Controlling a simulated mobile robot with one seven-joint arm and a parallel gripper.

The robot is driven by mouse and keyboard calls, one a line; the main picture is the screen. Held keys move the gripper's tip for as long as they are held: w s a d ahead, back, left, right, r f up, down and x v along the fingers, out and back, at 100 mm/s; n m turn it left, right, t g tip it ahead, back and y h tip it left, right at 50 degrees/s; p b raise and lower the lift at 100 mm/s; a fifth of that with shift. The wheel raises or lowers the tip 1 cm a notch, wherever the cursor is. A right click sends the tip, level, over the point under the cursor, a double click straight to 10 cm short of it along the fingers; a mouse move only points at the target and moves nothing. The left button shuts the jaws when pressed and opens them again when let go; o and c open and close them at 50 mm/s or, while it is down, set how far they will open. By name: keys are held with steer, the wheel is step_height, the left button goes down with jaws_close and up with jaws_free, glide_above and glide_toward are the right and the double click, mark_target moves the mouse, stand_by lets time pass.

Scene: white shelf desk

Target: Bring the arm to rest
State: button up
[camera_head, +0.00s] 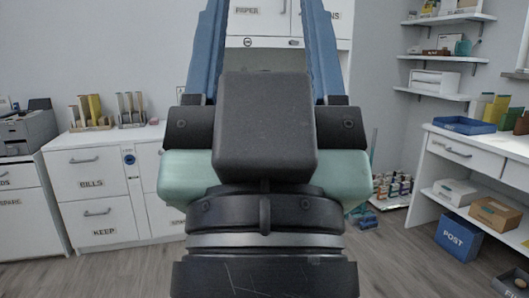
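My gripper (265,14) fills the middle of the head view, seen from behind and pointing up and away. Its two blue fingers stand wide apart, with white cabinet fronts showing between them. The finger ends run out past the top edge, so the tips are hidden. I see nothing held in the visible part of the gap. The black wrist and pale green housing are mine and hide the middle of the room. No contact between my arm and any furniture is visible.
A white drawer cabinet (97,187) stands at left, beside a grey printer (27,130). A white desk (480,143) with a blue tray (463,125) stands at right, under wall shelves (443,58). A blue box (459,237) sits low at right. Wooden floor (410,265) shows clear at front right.

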step_height(320, 180, up, 35)
steer(key=p, duration=3.2)
steer(key=shift+p, duration=0.4)
steer(key=shift+r, duration=0.1)
